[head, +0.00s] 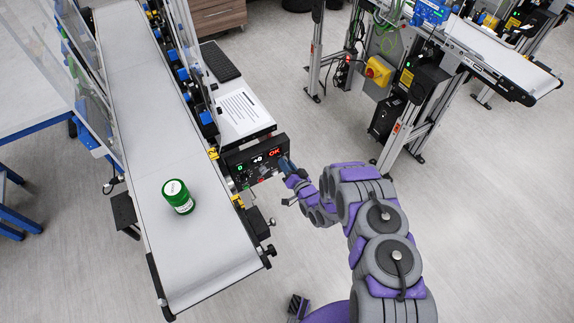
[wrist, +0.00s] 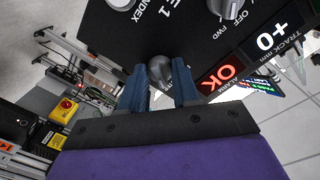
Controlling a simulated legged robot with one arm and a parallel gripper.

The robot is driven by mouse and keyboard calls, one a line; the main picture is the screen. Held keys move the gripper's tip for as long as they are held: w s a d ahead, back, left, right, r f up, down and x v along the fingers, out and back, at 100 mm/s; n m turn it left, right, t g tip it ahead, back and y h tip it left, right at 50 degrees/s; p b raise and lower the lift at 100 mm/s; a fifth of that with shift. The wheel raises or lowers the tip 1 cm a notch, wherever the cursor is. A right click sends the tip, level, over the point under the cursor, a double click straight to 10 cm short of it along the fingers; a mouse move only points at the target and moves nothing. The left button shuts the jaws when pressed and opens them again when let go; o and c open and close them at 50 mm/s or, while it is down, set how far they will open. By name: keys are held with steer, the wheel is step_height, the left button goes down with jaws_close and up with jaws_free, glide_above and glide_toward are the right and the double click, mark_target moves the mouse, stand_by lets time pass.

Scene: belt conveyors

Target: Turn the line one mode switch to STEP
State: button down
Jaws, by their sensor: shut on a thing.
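A black control panel (head: 254,162) stands at the right side of the near conveyor, with lit displays and knobs. In the wrist view the panel (wrist: 205,40) fills the top, and the end of a label reading "E 1" shows. A grey round knob (wrist: 159,70), apparently the line one mode switch, sits between my fingertips. My gripper (wrist: 160,88) has its two blue fingers shut on this knob. In the head view my gripper (head: 287,165) reaches the panel's right end. The knob's pointer and position labels are hidden, so its setting cannot be read.
Two other knobs, a light one (wrist: 122,4) by "INDEX" and a grey one (wrist: 228,6) by "OFF" and "FWD", sit close by. A second conveyor (head: 495,55) is at upper right. Open floor lies at lower right.

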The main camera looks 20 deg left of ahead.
steer(key=shift+w+d+r, duration=0.1)
steer(key=shift+w, duration=0.05)
steer(key=c, duration=1)
jaws_free()
steer(key=shift+c, duration=0.2)
steer(key=shift+o, duration=1.1)
steer(key=f+p+v, duration=0.1)
steer(key=v, duration=1.6)
steer(key=shift+s+r, duration=0.25)
steer(key=shift+r, duration=0.15)
